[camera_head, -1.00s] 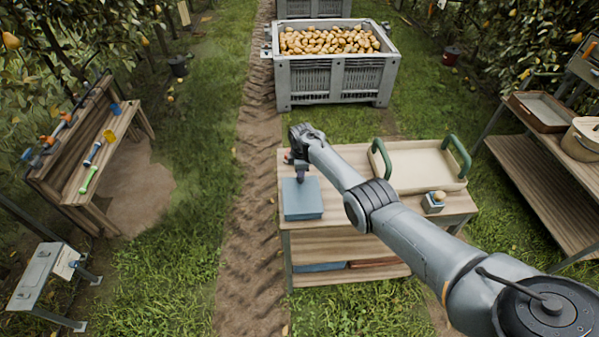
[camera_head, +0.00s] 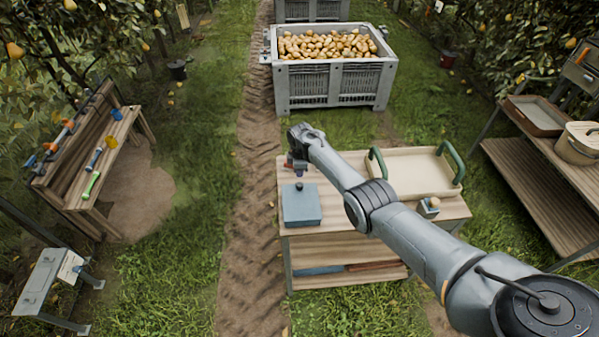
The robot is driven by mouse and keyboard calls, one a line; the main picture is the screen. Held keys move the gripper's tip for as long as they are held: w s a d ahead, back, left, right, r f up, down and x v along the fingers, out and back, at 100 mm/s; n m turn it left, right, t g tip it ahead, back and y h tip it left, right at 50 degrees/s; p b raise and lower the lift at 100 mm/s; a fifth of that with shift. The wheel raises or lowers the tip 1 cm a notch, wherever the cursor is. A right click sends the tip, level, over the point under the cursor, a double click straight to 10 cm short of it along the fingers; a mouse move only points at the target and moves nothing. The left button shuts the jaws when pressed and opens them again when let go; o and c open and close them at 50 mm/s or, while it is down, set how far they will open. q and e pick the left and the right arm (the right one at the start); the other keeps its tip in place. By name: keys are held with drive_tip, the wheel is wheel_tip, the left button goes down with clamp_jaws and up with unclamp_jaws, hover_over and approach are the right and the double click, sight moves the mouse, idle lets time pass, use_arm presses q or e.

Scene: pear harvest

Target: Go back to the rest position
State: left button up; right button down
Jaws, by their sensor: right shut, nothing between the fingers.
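My right arm reaches in from the lower right, over the wooden table (camera_head: 345,222). My right gripper (camera_head: 298,166) points down above the table's left back part, shut and empty. A blue box (camera_head: 302,206) with a small dark knob on top sits on the table just in front of and below the gripper, apart from it. A cream tray (camera_head: 408,174) with green handles stands on the table to the right, partly behind my arm. A small blue block with a round pale top (camera_head: 429,207) stands at the table's right front. My left gripper is not in view.
A grey crate full of pears (camera_head: 335,82) stands behind the table. A wooden bench with tools (camera_head: 100,150) is at the left, a grey metal stand (camera_head: 45,283) at the lower left. A shelf with a basket (camera_head: 580,142) is at the right. Grass and a dirt track lie between.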

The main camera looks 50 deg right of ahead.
wheel_tip(320, 180, up, 9)
drive_tip(key=p, duration=0.1)
drive_tip(key=s+a+f+n+g+p, duration=0.1)
drive_tip(key=s+a+f+g+p, duration=0.1)
drive_tip(key=s+f, duration=0.6)
drive_tip(key=s+a+f+g+p, duration=0.2)
drive_tip(key=s+f, duration=0.5)
drive_tip(key=s, duration=0.2)
drive_tip(key=s+a+f+n+h+p, duration=0.1)
drive_tip(key=s+a+p, duration=0.1)
drive_tip(key=s+a, duration=0.4)
drive_tip(key=s+a+f+h+p, duration=0.1)
drive_tip(key=s+a+f+p, duration=0.15)
drive_tip(key=s, duration=0.65)
drive_tip(key=s+a+r+m+t+y+p, duration=0.1)
drive_tip(key=s+a+r+p, duration=0.1)
drive_tip(key=s+a+r, duration=0.35)
drive_tip(key=s+a+r+m+t+p, duration=0.1)
drive_tip(key=s+a+r, duration=0.1)
drive_tip(key=a+r, duration=0.5)
drive_tip(key=w+a+r+m+t+y, duration=0.1)
drive_tip(key=w+a+r+m+t, duration=0.1)
drive_tip(key=r, duration=0.6)
drive_tip(key=w+a+r+m+t+y, duration=0.1)
drive_tip(key=w+a+r+m+t, duration=0.1)
drive_tip(key=a+r+m, duration=0.2)
wheel_tip(320, 180, up, 4)
drive_tip(key=shift+a+f+m+t, duration=0.1)
drive_tip(key=shift+a+m+t, duration=0.2)
drive_tip(key=shift+m+t, duration=0.15)
